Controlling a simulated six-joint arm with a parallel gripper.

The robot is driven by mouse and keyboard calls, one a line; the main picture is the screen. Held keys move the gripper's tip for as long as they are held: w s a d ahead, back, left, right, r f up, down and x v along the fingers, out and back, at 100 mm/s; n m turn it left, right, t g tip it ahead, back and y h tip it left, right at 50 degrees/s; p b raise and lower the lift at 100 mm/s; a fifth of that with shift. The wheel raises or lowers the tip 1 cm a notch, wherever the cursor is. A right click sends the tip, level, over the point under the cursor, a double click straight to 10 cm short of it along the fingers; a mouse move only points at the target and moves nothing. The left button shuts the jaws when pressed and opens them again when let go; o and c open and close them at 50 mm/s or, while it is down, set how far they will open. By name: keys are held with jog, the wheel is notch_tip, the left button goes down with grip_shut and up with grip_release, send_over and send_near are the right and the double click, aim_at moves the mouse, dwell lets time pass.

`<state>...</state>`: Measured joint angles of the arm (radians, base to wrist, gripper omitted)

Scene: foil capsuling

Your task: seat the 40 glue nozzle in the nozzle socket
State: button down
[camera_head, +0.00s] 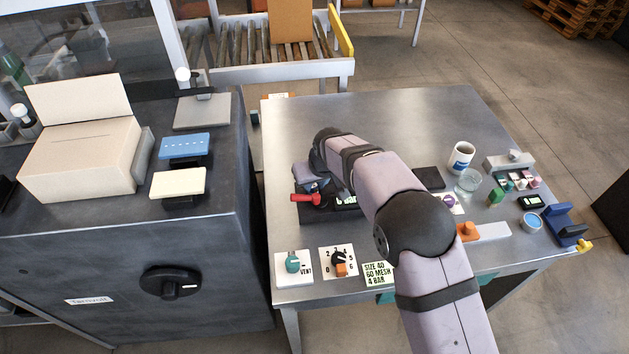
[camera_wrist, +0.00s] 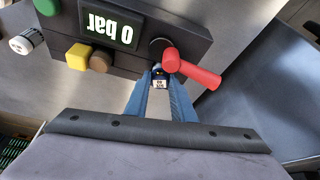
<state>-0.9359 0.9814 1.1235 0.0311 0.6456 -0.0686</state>
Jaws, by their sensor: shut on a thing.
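In the wrist view, my gripper (camera_wrist: 160,92) has its two blue fingers closed on a small dark nozzle (camera_wrist: 158,75) with a white label, whose print is too small to read surely. The nozzle is at the front face of a dark control box (camera_wrist: 140,32), right beside the red lever (camera_wrist: 190,68). I cannot tell if it touches the box. The nozzle socket is not clearly visible. In the head view, the dark box and red lever (camera_head: 304,198) are at the table's left, and my arm hides most of the gripper and the nozzle.
The box display (camera_wrist: 112,28) reads 0 bar. A card (camera_head: 378,274) reads SIZE 40, 60 MESH, 4 BAR. A vent knob (camera_head: 292,263) and a numbered dial (camera_head: 339,261) are at the front edge. A mug (camera_head: 461,157), glass (camera_head: 467,181) and small coloured pieces stand right. The back of the table is clear.

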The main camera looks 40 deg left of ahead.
jog(key=shift+f, duration=0.1)
jog(key=c, duration=1.5)
grip_release()
jog(key=shift+r, duration=0.25)
jog(key=b+v, duration=0.4)
jog(key=v, duration=0.7)
jog(key=shift+s+d+r, duration=0.15)
jog(key=shift+d+r, duration=0.1)
jog(key=shift+r, duration=0.1)
